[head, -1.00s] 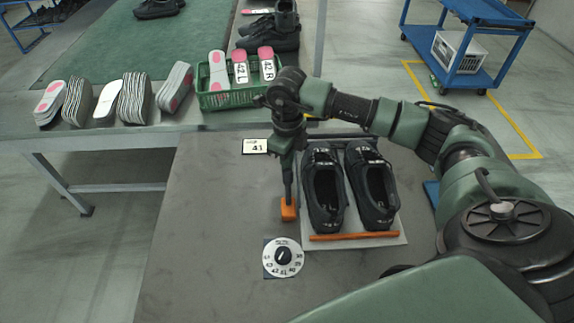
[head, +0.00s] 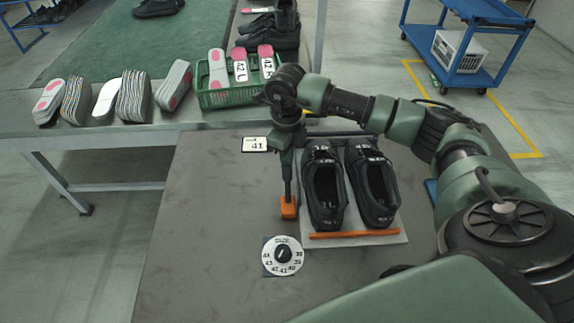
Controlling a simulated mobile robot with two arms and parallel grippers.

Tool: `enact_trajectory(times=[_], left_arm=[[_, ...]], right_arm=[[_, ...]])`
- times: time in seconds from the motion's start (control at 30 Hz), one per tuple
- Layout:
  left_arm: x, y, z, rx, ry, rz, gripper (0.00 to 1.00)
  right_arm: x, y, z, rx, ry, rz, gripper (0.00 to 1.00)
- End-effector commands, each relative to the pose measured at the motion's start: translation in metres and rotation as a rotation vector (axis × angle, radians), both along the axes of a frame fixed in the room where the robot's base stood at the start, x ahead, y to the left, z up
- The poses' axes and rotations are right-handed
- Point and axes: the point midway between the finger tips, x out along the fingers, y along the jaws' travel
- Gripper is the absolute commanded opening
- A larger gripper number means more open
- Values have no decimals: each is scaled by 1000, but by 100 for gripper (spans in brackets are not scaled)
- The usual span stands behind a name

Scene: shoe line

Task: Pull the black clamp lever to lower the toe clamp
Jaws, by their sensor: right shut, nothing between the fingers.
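My right gripper (head: 287,168) points straight down at the left of the shoe board (head: 395,238), its fingers shut with nothing between them. A narrow dark upright part runs from it down to a small orange block (head: 289,208). I cannot clearly tell the black clamp lever from my fingers there. My left gripper is out of view.
A size dial (head: 283,256) and a card reading 41 (head: 256,144) lie left of the board. A green crate (head: 228,98) with insoles stands at the back, beside insole stacks (head: 136,97). The left tabletop (head: 205,220) is clear.

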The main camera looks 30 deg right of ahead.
Motion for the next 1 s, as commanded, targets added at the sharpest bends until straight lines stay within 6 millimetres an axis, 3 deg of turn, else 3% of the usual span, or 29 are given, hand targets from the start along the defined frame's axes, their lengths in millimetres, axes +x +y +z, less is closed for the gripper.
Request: enact_trajectory(times=[1.0], left_arm=[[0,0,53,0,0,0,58]], right_arm=[[2,-2,82,-2,-8,-3,0]])
